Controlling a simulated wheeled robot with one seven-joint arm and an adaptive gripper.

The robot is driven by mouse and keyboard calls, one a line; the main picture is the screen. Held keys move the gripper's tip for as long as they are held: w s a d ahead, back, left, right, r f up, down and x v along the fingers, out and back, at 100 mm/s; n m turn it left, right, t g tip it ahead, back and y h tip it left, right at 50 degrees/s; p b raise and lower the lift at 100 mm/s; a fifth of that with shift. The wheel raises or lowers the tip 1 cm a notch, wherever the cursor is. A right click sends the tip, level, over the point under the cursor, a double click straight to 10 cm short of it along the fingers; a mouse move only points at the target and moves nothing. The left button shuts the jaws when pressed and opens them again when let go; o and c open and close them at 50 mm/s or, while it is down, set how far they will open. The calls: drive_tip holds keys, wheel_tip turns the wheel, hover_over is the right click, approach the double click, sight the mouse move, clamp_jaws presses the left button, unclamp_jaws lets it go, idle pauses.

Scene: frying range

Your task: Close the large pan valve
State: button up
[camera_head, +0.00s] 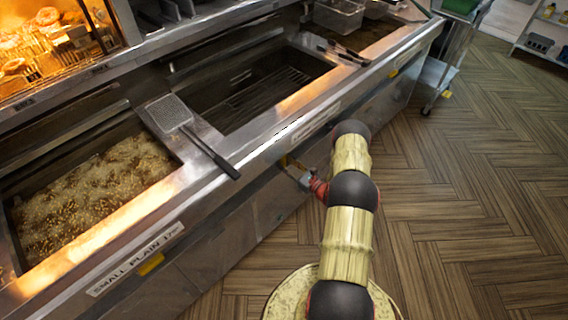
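The large pan (262,95) is the dark middle vat of the range. A small yellowish piece (283,160) shows on the front panel below it, partly hidden; it looks like the valve handle. My gripper (293,168) is at the front panel, right beside this piece, with the red wrist behind it. The fingers are small and dark here, so I cannot tell whether they touch the handle or are shut on it. The valve's position cannot be made out.
The left vat (165,232), labelled small plain, holds bubbling oil, with a yellow piece (150,264) below its label. A long-handled skimmer (190,132) overhangs the front rim. Tongs (343,52) lie further right. A cart (450,60) stands beyond; the wooden floor (480,190) is clear.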

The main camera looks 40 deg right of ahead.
drive_tip(key=shift+w, duration=0.5)
drive_tip(key=shift+a, duration=0.1)
clamp_jaws()
